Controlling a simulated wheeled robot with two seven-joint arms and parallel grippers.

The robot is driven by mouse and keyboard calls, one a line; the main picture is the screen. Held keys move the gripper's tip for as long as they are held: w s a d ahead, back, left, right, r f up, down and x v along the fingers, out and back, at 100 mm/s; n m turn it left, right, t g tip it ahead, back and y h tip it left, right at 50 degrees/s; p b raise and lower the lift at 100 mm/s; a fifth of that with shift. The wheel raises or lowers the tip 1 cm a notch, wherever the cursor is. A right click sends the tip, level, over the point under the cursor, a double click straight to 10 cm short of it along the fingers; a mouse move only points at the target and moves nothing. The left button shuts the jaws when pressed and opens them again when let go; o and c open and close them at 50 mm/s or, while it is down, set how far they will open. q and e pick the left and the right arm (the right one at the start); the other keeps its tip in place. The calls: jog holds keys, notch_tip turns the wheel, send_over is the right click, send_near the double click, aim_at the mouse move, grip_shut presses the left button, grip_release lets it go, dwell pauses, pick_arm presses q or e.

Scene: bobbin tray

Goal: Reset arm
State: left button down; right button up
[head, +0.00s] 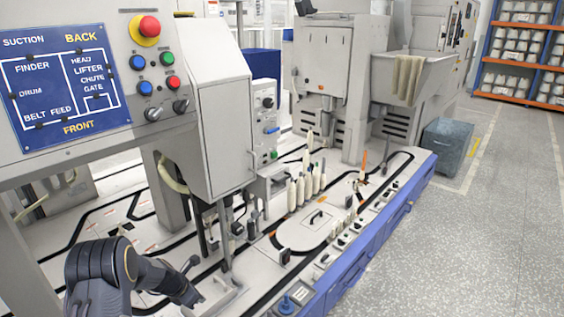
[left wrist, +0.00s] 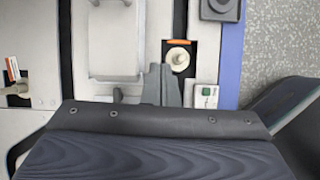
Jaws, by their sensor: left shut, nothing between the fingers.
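My left arm comes in at the lower left of the head view. Its gripper (head: 205,293) is low over the near end of the pale machine deck (head: 318,240). In the left wrist view the two grey fingers (left wrist: 160,84) are together with nothing between them. Just beyond them is a round cream piece (left wrist: 179,57) in a dark slot with an orange strip; I cannot tell whether the fingertips touch anything there. Several cream bobbins (head: 301,190) stand upright on the deck, away from the gripper. My right gripper is not in view.
A grey machine housing (head: 205,110) hangs over the deck close to the left arm. A blue sign panel (head: 66,88) is at the upper left. A grey bin (head: 445,146) stands on the floor beyond the blue deck side (head: 375,240). The floor at right is clear.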

pick_arm(q)
jog(key=s+d+r+m+h, duration=0.1)
jog(key=s+r+m, duration=0.35)
jog(key=r, duration=0.45)
jog(key=s+d+r+m+t, duration=0.1)
jog(key=s+r+m, duration=0.4)
jog(key=r, duration=0.4)
jog(key=s+r+m+h, duration=0.1)
jog(key=s+r+m, duration=0.2)
jog(key=s+r, duration=0.45)
jog(key=s+d+r+m+y, duration=0.1)
jog(key=s+d+r+m, duration=0.1)
jog(key=s+m, duration=0.6)
jog(key=s+d+r+m+y, duration=0.15)
jog(key=s+m, duration=0.35)
jog(key=s, duration=0.7)
notch_tip(320, 180, up, 19)
jog(key=p, duration=1.9)
jog(key=shift+s+d+t+h, duration=0.15)
jog(key=shift+s+t+h, duration=0.15)
jog(key=shift+h, duration=0.05)
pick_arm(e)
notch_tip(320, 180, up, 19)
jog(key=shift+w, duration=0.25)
pick_arm(q)
jog(key=shift+f, duration=0.15)
